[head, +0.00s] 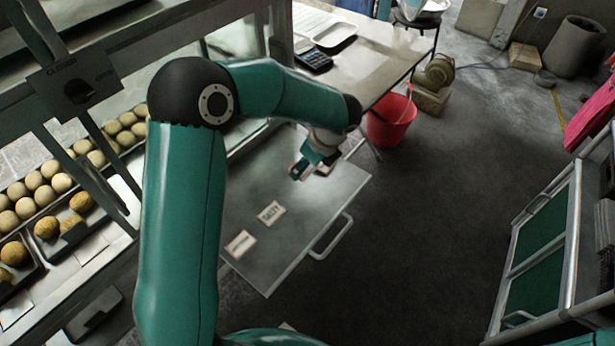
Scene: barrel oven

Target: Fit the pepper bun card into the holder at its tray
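Two small pale cards with print lie flat on a grey pull-out shelf (312,222): an upper card (271,213) and a lower card (241,243). Their print is too small to read surely, so I cannot tell which is the pepper bun card. My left gripper (300,171) is above the shelf's far part, beyond both cards. Its fingers are small and dark, and I cannot tell whether they hold anything. Trays of buns stand at the left, with pale buns (45,180) behind and browner buns (47,228) in front. My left arm hides part of the trays. My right gripper is out of view.
Pale cards (90,248) show at the front of the bun case. A metal handle (331,237) sticks out from the shelf's right edge. A red bucket (391,122) stands by the table (375,68). A green-panelled frame (540,240) is at right; the floor between is clear.

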